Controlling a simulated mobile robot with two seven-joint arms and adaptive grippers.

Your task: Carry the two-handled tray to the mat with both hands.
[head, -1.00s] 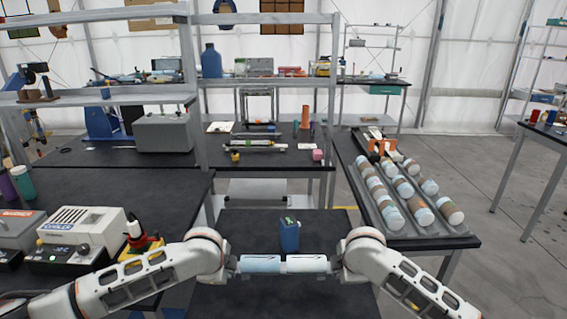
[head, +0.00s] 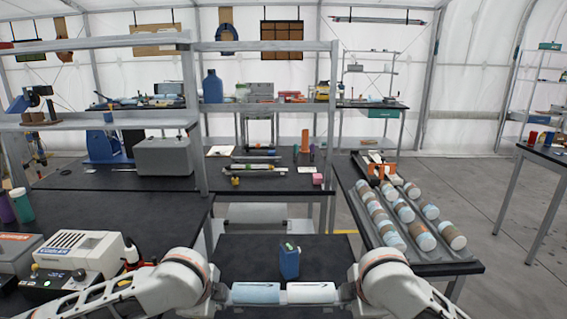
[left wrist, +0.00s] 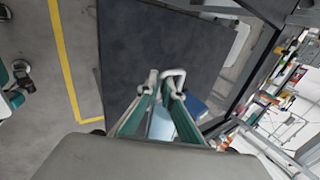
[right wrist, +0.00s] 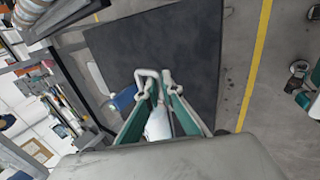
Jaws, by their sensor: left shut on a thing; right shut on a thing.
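Two pale rounded pieces, one light blue (head: 256,293) and one white (head: 311,292), lie end to end between my grippers in the head view. I cannot tell whether they are part of the tray or its load. My left gripper (head: 221,292) is shut on a pale tray handle (left wrist: 174,74). My right gripper (head: 347,291) is shut on the other handle (right wrist: 146,74). The tray's body is mostly hidden. A blue jug (head: 289,263) stands upright just beyond; I cannot tell whether the tray bears it. I cannot make out the mat for certain.
A low dark tabletop (head: 240,250) lies ahead, with bare room around the jug. A workbench with a white cooler-like box (head: 85,251) is at left. At right, a dark table (head: 474,267) bears several banded cylinders. A metal shelf frame (head: 326,130) stands behind.

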